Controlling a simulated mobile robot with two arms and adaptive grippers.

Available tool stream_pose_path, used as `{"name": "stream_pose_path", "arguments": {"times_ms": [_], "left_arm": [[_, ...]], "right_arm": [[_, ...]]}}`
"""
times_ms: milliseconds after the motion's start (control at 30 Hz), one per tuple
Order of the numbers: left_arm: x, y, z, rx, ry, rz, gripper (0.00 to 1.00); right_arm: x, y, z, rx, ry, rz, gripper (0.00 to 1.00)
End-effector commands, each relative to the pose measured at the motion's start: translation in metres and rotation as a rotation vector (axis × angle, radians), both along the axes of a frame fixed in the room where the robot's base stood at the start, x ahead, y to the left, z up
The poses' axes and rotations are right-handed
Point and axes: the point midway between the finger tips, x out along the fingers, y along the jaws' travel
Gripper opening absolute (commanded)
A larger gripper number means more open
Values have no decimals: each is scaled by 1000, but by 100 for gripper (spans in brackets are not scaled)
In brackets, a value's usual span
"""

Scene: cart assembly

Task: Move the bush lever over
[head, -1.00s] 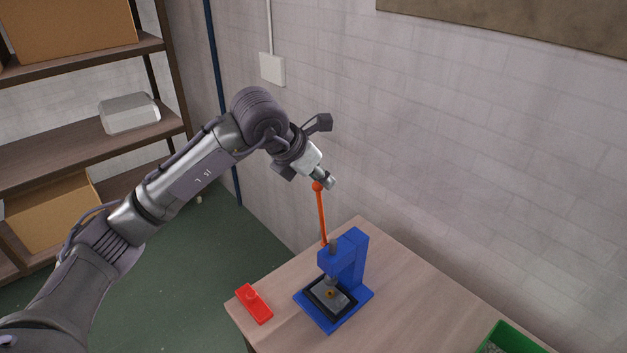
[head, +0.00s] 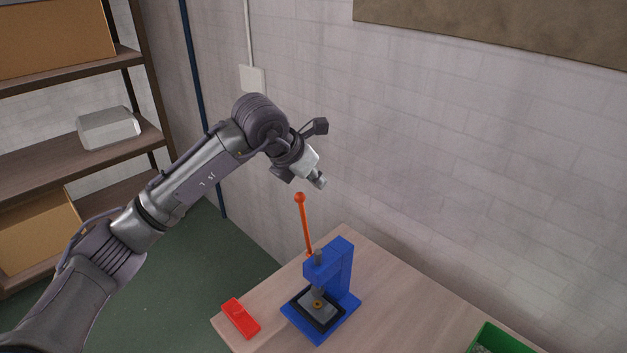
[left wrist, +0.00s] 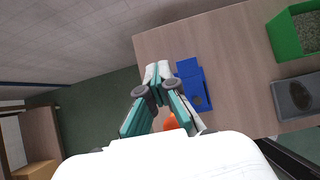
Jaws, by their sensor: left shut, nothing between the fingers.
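The bush lever is an orange rod with a ball knob (head: 299,198) on top. It rises nearly upright, leaning slightly left, from behind the blue press (head: 340,270) on the wooden table. My left gripper (head: 320,183) is shut and empty, above and to the right of the knob, with a gap between them in the head view. In the left wrist view the shut fingers (left wrist: 156,72) show beside the blue press (left wrist: 187,70). The orange knob (left wrist: 170,122) shows partly, low between the finger links. My right gripper is not in view.
A red block (head: 240,319) lies left of the press near the table edge. A green bin (head: 497,338) stands at the front right; in the left wrist view a grey tray (left wrist: 293,97) is near it. The wall is behind the table, shelves at the left.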

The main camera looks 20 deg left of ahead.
Motion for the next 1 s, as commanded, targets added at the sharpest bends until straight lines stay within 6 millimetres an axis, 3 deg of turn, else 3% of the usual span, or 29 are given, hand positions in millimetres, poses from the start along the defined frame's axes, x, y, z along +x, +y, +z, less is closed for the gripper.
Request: {"name": "stream_pose_path", "arguments": {"times_ms": [600,933,1000], "left_arm": [[36,-22,1,0,0,0,0],[38,-22,0,1,0,1,0],[38,-22,1,1,0,1,8]], "right_arm": [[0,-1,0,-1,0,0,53],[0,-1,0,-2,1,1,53],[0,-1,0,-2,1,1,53]]}}
